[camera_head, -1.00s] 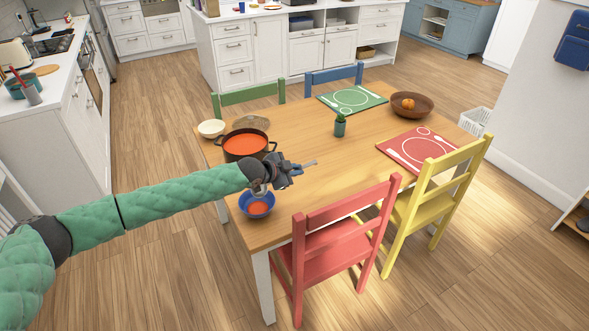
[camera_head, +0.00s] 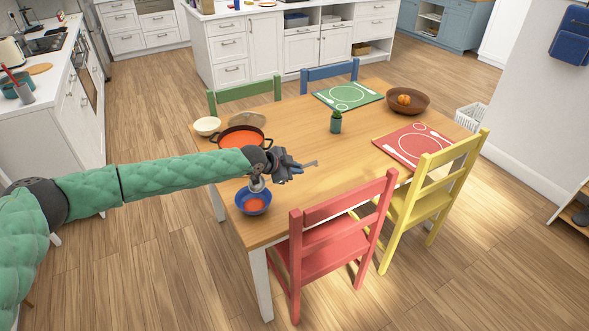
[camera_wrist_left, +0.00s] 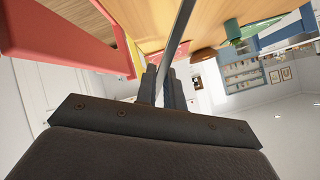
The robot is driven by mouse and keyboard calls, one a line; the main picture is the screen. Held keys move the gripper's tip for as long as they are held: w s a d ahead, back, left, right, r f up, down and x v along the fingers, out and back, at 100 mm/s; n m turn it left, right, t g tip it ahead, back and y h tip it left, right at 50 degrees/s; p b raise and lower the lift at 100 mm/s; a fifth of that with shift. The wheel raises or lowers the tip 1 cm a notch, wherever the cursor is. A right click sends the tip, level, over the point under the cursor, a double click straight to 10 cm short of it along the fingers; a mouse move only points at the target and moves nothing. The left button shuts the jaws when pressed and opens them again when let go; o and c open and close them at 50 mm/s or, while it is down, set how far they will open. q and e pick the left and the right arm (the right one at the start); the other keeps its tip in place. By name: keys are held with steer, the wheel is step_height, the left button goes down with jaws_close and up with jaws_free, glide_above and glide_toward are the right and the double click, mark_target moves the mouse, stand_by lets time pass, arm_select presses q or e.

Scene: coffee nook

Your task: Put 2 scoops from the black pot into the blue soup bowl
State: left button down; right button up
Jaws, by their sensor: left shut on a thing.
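My left gripper (camera_head: 288,167) is shut on the handle of a metal ladle (camera_head: 257,184). The handle end sticks out to the right of the fingers. In the left wrist view the ladle handle (camera_wrist_left: 180,40) runs up between the fingers (camera_wrist_left: 162,85). The ladle's head hangs just above the far side of the blue soup bowl (camera_head: 242,203); its contents cannot be seen. The bowl holds some orange-red soup. The black pot (camera_head: 221,142), filled with orange-red soup, stands behind the arm, its near side partly hidden by it. My right gripper is not in view.
A cream bowl (camera_head: 207,126) and a lid (camera_head: 250,119) are by the pot on the wooden table (camera_head: 310,210). A red chair (camera_head: 335,235) is at the near edge.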

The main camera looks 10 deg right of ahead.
arm_select(q)
steer(key=shift+d+f+g+b, duration=0.2)
steer(key=shift+g+b, duration=0.1)
steer(key=shift+y, duration=0.3)
steer(key=shift+d+f, duration=0.15)
steer(key=shift+d+f+m+b, duration=0.1)
steer(key=shift+m+b, duration=0.2)
steer(key=shift+b, duration=0.05)
steer(key=shift+d+f+g+y+b, duration=0.2)
steer(key=shift+d+g+y+b, duration=0.15)
steer(key=shift+g+y+b, duration=0.25)
steer(key=f+g+y, duration=0.1)
steer(key=y, duration=0.1)
steer(key=d+f+g+y+p, duration=0.1)
steer(key=g, duration=0.1)
steer(key=shift+d+f+y, duration=0.1)
steer(key=shift+f+y, duration=0.25)
steer(key=shift+y, duration=0.05)
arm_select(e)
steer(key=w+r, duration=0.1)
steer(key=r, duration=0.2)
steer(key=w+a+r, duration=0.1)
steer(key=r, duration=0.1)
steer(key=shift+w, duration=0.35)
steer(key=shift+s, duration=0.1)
